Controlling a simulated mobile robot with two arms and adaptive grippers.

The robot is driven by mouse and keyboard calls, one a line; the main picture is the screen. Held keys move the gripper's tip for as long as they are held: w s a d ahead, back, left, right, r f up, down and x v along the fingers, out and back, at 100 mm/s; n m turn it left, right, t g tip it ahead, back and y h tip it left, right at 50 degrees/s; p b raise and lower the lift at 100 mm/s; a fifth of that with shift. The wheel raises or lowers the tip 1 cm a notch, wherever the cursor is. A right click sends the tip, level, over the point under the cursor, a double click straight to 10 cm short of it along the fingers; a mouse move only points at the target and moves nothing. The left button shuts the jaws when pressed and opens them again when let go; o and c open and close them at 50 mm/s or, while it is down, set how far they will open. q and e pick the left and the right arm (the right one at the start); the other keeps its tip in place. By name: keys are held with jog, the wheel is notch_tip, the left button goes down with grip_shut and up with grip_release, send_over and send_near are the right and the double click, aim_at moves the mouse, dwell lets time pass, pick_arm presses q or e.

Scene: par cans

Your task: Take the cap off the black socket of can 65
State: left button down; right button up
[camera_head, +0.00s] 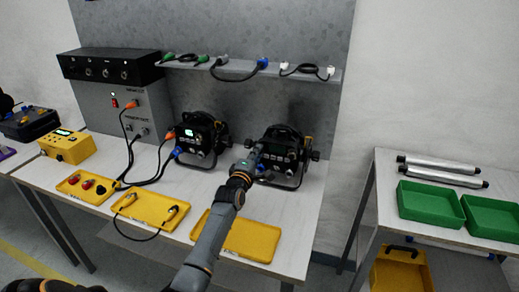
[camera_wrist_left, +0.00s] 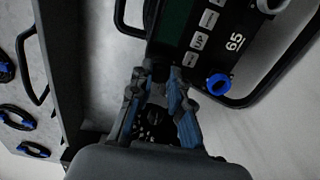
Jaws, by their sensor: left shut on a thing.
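Can 65 (camera_head: 283,152) is the right of two black stage lights on the white table. Its panel with the number 65 (camera_wrist_left: 235,42) shows in the left wrist view, with a blue socket (camera_wrist_left: 218,84) at the corner. My left gripper (camera_head: 252,158) is at the left side of this can. In the left wrist view its fingers (camera_wrist_left: 160,80) are close together at the panel's lower edge, shut on a small dark thing, which I take for the cap of the black socket. The fingers hide most of the cap and the socket. My right gripper is not in view.
A second can (camera_head: 198,138) with cables stands to the left. Yellow trays (camera_head: 250,238) line the table's front, the right one empty. A shelf (camera_head: 235,72) with short cables runs behind. Green bins (camera_head: 430,203) and silver tubes (camera_head: 440,172) are on the right table.

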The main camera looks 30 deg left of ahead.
pick_arm(q)
jog(key=shift+p+v, duration=2.15)
jog(key=shift+v, duration=0.85)
jog(key=shift+w, duration=0.1)
